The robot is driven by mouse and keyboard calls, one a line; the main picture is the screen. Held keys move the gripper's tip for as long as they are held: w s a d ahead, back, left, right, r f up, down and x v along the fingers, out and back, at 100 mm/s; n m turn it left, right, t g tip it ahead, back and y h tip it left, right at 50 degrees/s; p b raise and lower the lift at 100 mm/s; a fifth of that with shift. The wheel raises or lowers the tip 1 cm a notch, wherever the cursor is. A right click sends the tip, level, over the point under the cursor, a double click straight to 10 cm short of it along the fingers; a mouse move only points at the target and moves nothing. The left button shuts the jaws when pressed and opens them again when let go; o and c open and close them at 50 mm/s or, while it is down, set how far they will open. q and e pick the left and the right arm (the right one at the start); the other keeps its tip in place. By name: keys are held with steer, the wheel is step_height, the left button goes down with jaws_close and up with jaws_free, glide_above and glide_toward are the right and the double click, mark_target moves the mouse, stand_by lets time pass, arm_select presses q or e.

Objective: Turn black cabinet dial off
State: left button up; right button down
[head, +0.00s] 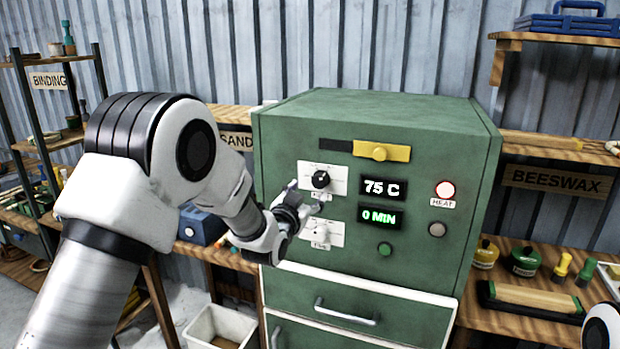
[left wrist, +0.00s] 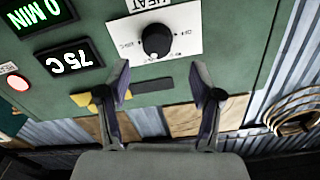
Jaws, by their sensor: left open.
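The black dial (head: 320,180) sits on a white plate on the upper front of the green cabinet (head: 290,135). The wrist view shows the dial (left wrist: 157,40) upside down, between and beyond my left gripper's fingertips. My left gripper (head: 306,197) is open and empty, just below and in front of the dial, with its fingers spread to either side. I see no contact with the dial. The upper display (head: 381,188) reads 75 C and the lower display (head: 380,217) reads 0 MIN. My right gripper is not in view.
A second, white dial (head: 320,235) is on a plate below. A yellow sliding latch (head: 380,151) is above the black dial. Drawers with handles (head: 345,312) lie below.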

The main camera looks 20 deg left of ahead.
mark_target(318, 183)
arm_select(q)
steer(key=w+p, duration=0.1)
steer(key=w, duration=0.3)
steer(key=w+d+p, duration=0.1)
steer(key=w, duration=0.1)
steer(key=shift+r+p, duration=0.1)
steer(key=shift+p, duration=0.25)
steer(key=shift+w, duration=0.4)
steer(key=shift+w+a+f, duration=0.15)
steer(key=shift+a+f, duration=0.1)
steer(key=shift+a, duration=0.05)
steer(key=shift+d, duration=0.1)
steer(key=c, duration=1.1)
